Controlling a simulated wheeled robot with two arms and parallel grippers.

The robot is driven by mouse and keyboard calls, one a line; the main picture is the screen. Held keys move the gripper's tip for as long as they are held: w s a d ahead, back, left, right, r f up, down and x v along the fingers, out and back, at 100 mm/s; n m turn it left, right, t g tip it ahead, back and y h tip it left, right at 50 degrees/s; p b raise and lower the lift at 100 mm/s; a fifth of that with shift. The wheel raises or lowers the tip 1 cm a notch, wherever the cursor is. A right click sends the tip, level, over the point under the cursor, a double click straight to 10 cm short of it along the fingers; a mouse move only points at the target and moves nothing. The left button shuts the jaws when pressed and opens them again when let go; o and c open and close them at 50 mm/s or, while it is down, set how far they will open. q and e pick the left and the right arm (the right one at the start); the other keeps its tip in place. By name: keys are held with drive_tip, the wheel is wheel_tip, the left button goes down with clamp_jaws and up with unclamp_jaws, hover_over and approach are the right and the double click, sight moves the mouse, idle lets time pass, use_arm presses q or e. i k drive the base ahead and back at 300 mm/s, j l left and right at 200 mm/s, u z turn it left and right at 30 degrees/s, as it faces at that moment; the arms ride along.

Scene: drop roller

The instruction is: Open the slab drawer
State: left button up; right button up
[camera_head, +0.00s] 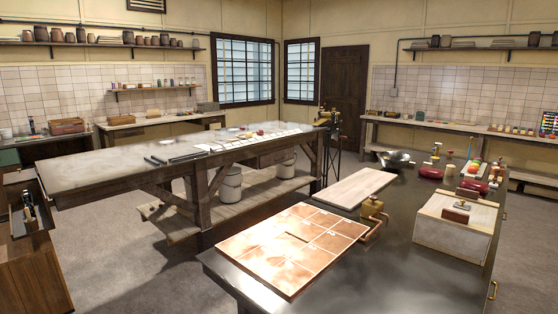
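Neither of my grippers shows in the head view. Nothing in view is labelled as the slab drawer, so I cannot tell for certain which one it is. A wooden drawer front (275,157) sits shut under the top of the long central worktable (90,175). A small brass handle (493,290) shows on the right side of the near dark-topped table (405,225), but the front it belongs to is mostly out of view.
A copper-coloured tiled board (265,262), a pale plank (357,187) and a white box (455,228) with a wooden handle lie on the near table. A wooden cabinet (35,275) stands at the left edge. Grey floor (125,270) is clear between cabinet and tables.

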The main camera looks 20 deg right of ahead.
sight(267, 159)
drive_tip(key=i+j+u, duration=0.15)
drive_tip(key=i+u, duration=0.15)
drive_tip(key=i, duration=0.15)
drive_tip(key=i+u, duration=0.3)
drive_tip(key=i, duration=0.15)
drive_tip(key=i+j, duration=0.1)
drive_tip(key=i, duration=0.35)
drive_tip(key=i+z, duration=0.1)
drive_tip(key=i, duration=0.4)
drive_tip(key=i+j, duration=0.2)
drive_tip(key=i, duration=0.25)
drive_tip(key=i+j+z, duration=0.1)
drive_tip(key=i, duration=0.4)
drive_tip(key=i+j+z, duration=0.1)
drive_tip(key=i, duration=0.35)
drive_tip(key=i+l+z, duration=0.25)
drive_tip(key=i+z, duration=1.2)
drive_tip(key=i+j+z, duration=0.35)
drive_tip(key=z, duration=0.15)
drive_tip(key=i+l, duration=0.1)
drive_tip(key=i, duration=0.55)
drive_tip(key=i+l, duration=0.1)
drive_tip(key=i, duration=0.55)
drive_tip(key=i+l+u, duration=0.25)
drive_tip(key=i+u, duration=0.2)
drive_tip(key=i+l+u, duration=0.9)
drive_tip(key=i+l, duration=0.05)
drive_tip(key=l, duration=0.05)
